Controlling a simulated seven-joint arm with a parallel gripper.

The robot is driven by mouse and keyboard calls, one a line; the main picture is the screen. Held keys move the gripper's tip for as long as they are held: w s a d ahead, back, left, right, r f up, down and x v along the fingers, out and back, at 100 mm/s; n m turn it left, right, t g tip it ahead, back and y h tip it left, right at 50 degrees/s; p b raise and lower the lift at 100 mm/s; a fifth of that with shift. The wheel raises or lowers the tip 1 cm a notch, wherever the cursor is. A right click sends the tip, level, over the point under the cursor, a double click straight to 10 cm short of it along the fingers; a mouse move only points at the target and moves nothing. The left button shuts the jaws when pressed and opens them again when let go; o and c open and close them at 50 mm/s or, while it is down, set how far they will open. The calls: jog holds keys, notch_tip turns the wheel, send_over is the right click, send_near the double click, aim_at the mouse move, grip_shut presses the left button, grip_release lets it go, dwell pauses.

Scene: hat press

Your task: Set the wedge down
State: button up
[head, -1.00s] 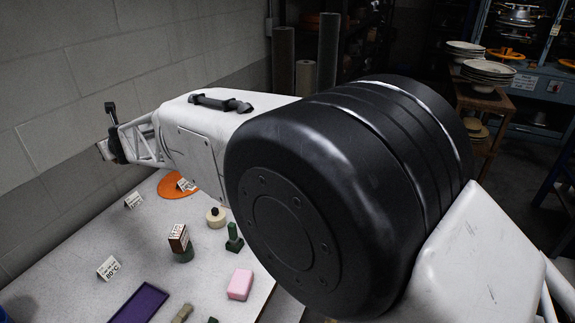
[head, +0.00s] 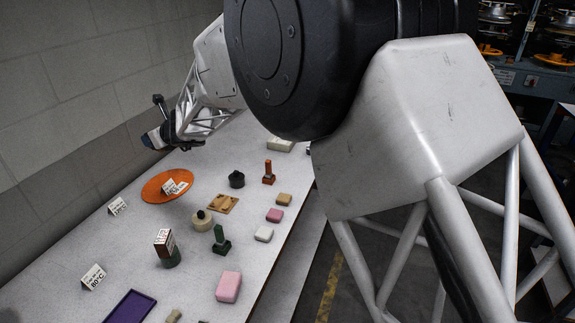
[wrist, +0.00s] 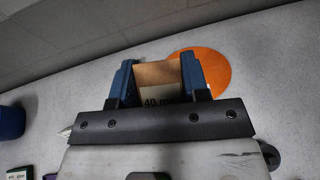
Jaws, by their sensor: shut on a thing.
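My gripper (wrist: 160,78) has blue fingers, shut on a tan, wood-coloured block with a white label reading about "40 mm", which I take as the wedge (wrist: 158,72). The fingers sit on its left and right sides in the wrist view. Its lower part is hidden behind the gripper's dark bar. In the head view my gripper (head: 160,138) is at the upper left, beyond the orange disc, near the wall; the wedge cannot be made out there. Whether the wedge touches the bench top (head: 90,235) is unclear.
The orange disc (head: 145,192) bears a white card and also shows in the wrist view (wrist: 215,65). A black knob (head: 236,180), wooden plate (head: 222,204), cream puck (head: 201,221), green stamp (head: 220,243) and pink block (head: 229,287) stand nearer. A blue object (wrist: 10,122) is at the wrist view's left.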

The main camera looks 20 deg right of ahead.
jog(key=s+d+r+n+y, duration=0.1)
jog(key=s+d+r, duration=0.15)
jog(key=d, duration=1.15)
jog(key=s+d+r+g, duration=0.1)
jog(key=s+d, duration=0.2)
jog(key=d, duration=1.1)
jog(key=s+d+r+n+y, duration=0.1)
jog(key=s+d, duration=0.2)
jog(key=d, duration=1.1)
jog(key=shift+g+h, duration=0.3)
notch_tip(320, 180, down, 22)
jog(key=shift+a+r, duration=0.15)
jog(key=shift+f, duration=0.4)
jog(key=shift+w, duration=0.15)
send_over(284, 163)
jog(key=shift+w+f, duration=0.1)
jog(key=shift+f, duration=0.6)
jog(key=shift+f, duration=1.8)
